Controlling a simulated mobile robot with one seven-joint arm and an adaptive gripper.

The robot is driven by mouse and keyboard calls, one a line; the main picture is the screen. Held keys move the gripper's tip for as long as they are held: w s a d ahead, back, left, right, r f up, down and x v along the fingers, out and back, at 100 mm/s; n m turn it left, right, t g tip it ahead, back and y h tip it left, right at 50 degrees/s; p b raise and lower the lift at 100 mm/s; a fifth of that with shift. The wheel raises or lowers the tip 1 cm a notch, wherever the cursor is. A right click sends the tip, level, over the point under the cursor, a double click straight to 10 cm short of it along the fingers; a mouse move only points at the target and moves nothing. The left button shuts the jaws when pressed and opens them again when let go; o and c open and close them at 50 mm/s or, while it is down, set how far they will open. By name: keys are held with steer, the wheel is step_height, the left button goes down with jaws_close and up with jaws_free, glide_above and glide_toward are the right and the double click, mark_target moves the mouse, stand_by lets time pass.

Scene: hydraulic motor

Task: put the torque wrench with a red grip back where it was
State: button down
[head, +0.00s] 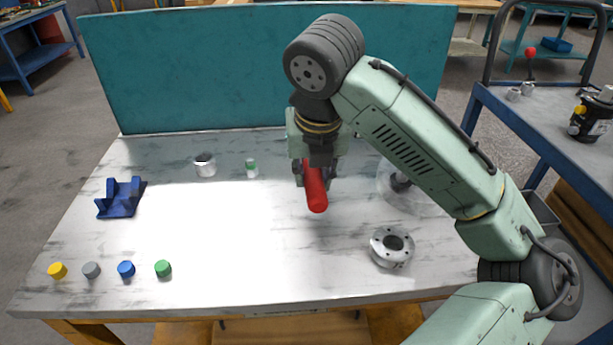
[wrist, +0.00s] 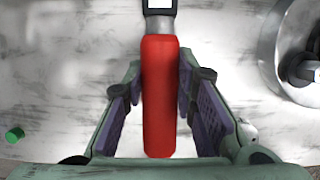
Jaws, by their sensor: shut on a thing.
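The torque wrench with a red grip (head: 316,190) is held in my gripper (head: 316,168) over the middle of the table in the head view. In the wrist view its red grip (wrist: 160,100) lies between the two finger pads of my gripper (wrist: 160,95), with a grey shaft and a dark-framed display beyond it at the top edge. The head of the wrench is out of the wrist view and is hidden behind my gripper in the head view. I cannot tell how high the wrench is above the table.
A blue cradle (head: 121,197) stands at the table's left. Coloured caps, such as the yellow one (head: 57,270), line the front left. A flanged metal part (head: 391,247) sits front right, and a clear round dish (head: 408,192) behind it. A teal panel (head: 200,70) closes the back.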

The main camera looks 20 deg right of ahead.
steer(key=shift+w, duration=1.2)
steer(key=shift+f+p, duration=0.35)
steer(key=shift+f, duration=1.45)
steer(key=c, duration=1.3)
jaws_free()
steer(key=v, duration=1.2)
steer(key=shift+a, duration=0.15)
